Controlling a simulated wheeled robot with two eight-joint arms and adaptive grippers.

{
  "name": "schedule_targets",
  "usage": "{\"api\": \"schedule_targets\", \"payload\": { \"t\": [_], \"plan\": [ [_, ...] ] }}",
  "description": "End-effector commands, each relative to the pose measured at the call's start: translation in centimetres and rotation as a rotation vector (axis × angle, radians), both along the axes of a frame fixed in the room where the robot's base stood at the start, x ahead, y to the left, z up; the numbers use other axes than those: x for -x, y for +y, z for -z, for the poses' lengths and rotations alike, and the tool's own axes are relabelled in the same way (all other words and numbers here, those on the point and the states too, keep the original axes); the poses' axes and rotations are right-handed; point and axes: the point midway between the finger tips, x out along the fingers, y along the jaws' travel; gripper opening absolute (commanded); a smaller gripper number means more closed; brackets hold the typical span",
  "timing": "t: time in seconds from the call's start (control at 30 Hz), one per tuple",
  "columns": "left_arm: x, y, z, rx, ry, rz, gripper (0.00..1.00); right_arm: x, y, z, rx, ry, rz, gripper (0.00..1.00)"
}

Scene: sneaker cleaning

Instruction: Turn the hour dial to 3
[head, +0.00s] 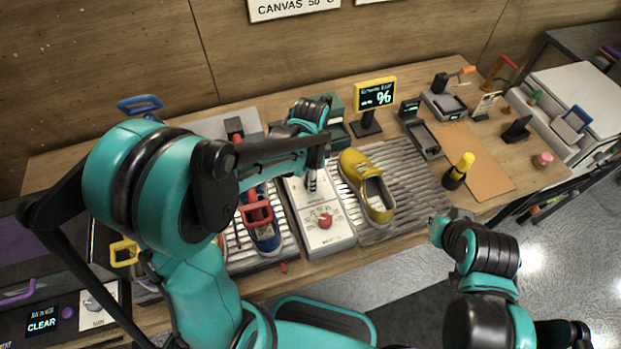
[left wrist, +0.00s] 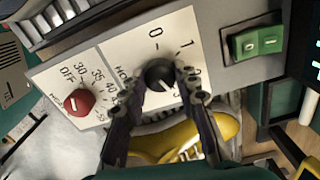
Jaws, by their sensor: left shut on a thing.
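The control panel (head: 327,237) is a pale box lying between two ridged trays. In the left wrist view its face (left wrist: 130,50) carries the black hour dial (left wrist: 158,75), with 0, 1 and further marks partly covered around it. My left gripper (left wrist: 165,88) is shut on this dial, one finger on each side; in the head view the gripper (head: 311,182) points down at the panel's far half and hides the dial. I cannot tell which number the dial points to. My right gripper (head: 440,222) is at the right front, away from the panel; its jaws are unclear.
A red temperature dial (left wrist: 79,103) sits nearby on the panel. A green switch (left wrist: 257,42) is beyond it. A yellow shoe (head: 369,187) lies on the right tray, a blue one (head: 263,232) on the left. A yellow-capped bottle (head: 459,170) stands right.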

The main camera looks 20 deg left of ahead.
Motion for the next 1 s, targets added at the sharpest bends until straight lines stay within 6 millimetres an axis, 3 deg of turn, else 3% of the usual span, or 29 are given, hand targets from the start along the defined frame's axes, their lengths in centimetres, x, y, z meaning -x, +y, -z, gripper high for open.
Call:
{"api": "schedule_targets", "payload": {
  "t": [0.3,0.83,0.87,0.9,1.0],
  "plan": [
    [-0.01,0.02,-0.01,0.0,0.0,0.112,0.01,0.0,0.0,0.01,0.0,0.0,0.0,0.0],
    [-0.01,0.02,-0.01,0.0,-0.001,0.133,0.01,0.0,0.0,0.01,0.0,0.0,0.0,0.0],
    [-0.01,0.02,-0.01,0.0,-0.001,0.133,0.38,0.0,0.0,0.01,0.0,0.0,0.0,0.0],
    [-0.01,0.02,-0.01,0.0,0.0,0.132,0.48,0.0,0.0,0.01,0.0,0.0,0.0,0.0],
    [-0.02,0.01,-0.01,0.0,0.0,0.132,0.51,0.0,0.0,0.02,0.0,0.0,0.0,0.0]
  ]
}}
